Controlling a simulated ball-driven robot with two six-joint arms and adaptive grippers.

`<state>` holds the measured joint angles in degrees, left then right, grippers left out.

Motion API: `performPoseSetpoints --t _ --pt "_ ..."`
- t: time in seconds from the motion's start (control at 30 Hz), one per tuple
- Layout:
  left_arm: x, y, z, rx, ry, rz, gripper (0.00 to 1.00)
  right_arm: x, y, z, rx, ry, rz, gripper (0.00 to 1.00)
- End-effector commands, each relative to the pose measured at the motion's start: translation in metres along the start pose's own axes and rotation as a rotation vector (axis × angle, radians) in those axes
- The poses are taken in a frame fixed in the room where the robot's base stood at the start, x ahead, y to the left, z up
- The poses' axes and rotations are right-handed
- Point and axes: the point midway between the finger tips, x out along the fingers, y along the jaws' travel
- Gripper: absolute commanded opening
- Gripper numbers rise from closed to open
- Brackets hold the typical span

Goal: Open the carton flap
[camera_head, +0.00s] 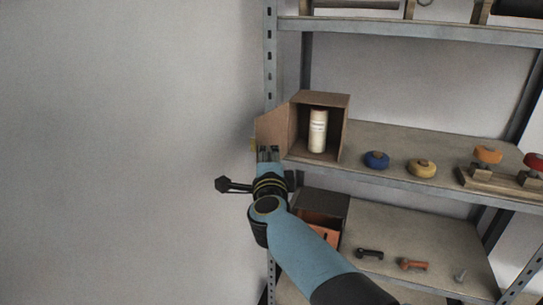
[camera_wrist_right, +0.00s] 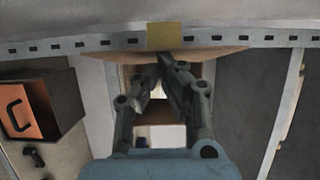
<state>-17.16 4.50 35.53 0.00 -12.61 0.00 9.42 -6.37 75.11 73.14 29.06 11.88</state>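The brown carton (camera_head: 340,128) stands at the left end of the middle shelf, with its front open. Its flap (camera_head: 271,127) is swung out to the left. A white bottle (camera_head: 318,132) stands inside. My right gripper (camera_head: 268,151) is at the flap's lower edge. The flap (camera_wrist_right: 215,53) shows nearly edge-on just beyond the tips; contact is unclear. A yellow tab (camera_wrist_right: 164,36) shows at the flap. My left gripper is out of view.
A blue knob (camera_head: 376,160) and a yellow knob (camera_head: 422,168) sit right of the carton. A dark bin (camera_head: 322,204) is on the shelf below. The metal shelf post (camera_head: 270,65) is close behind the flap. The wall at left is bare.

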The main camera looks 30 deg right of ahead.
Motion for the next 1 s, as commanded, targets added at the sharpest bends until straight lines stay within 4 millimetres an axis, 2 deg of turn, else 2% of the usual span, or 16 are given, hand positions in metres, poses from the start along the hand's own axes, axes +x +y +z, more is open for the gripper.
performPoseSetpoints --t 0.03,0.17,0.5,0.67,0.87,1.0 --pt "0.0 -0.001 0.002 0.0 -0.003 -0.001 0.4 0.0 -0.001 0.006 0.005 -0.013 0.003 0.0" --pt "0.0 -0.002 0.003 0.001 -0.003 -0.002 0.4 0.0 -0.008 0.005 0.007 -0.012 0.002 0.0" --pt "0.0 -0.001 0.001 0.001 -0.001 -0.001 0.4 0.0 -0.074 0.0 0.014 -0.005 -0.011 0.0" --pt "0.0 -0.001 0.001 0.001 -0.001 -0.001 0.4 -0.001 -0.096 -0.003 0.011 -0.002 -0.01 0.0" --pt "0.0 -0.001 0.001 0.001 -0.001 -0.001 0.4 -0.001 -0.103 -0.005 0.007 0.0 -0.006 0.0" --pt "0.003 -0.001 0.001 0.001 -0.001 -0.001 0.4 -0.004 -0.094 -0.006 0.001 0.001 0.005 0.0"
